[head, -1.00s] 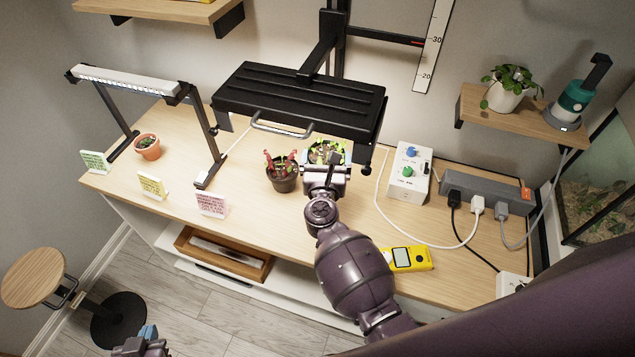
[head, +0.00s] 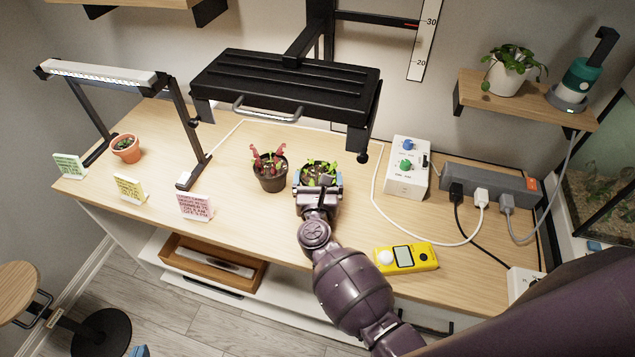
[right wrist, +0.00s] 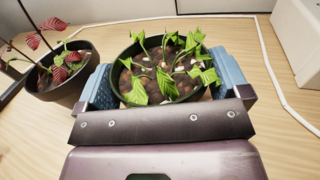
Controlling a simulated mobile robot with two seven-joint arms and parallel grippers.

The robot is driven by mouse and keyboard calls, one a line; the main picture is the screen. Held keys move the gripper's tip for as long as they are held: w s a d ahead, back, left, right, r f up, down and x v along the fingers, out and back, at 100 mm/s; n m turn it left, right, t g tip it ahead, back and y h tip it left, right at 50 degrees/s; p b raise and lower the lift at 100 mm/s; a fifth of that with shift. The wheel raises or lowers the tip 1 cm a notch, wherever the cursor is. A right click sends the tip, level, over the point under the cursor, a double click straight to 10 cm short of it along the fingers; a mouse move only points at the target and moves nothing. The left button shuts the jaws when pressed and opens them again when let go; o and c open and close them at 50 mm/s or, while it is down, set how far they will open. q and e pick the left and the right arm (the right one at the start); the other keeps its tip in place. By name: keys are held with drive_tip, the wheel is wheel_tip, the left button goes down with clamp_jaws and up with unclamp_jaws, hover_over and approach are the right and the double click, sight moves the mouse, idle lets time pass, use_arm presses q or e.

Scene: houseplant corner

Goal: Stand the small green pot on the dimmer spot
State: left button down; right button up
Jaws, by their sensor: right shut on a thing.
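The small dark green pot (head: 318,173) holds a leafy green plant. My right gripper (head: 318,183) is shut on it, and in the right wrist view the blue fingers sit on both sides of the pot (right wrist: 168,72), which looks upright. It is over the wooden bench, in front of the black lamp panel (head: 285,85); whether it touches the bench I cannot tell. My left gripper (head: 138,351) barely shows at the bottom edge. The left lamp bar (head: 100,74) shows lit white lights. Which spot is dimmer I cannot tell.
A terracotta pot (head: 126,148) is under the left lamp. Small signs (head: 195,206) line the front edge. A yellow meter (head: 406,257), a control box (head: 407,167) and cables lie right.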

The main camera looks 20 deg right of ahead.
drive_tip(key=shift+r, duration=0.2)
drive_tip(key=shift+f, duration=0.2)
drive_tip(key=o, duration=0.6)
drive_tip(key=shift+o, duration=0.3)
drive_tip(key=shift+r, duration=0.25)
drive_tip(key=shift+v, duration=3.75)
drive_tip(key=shift+f, duration=0.1)
drive_tip(key=shift+s+a, duration=0.1)
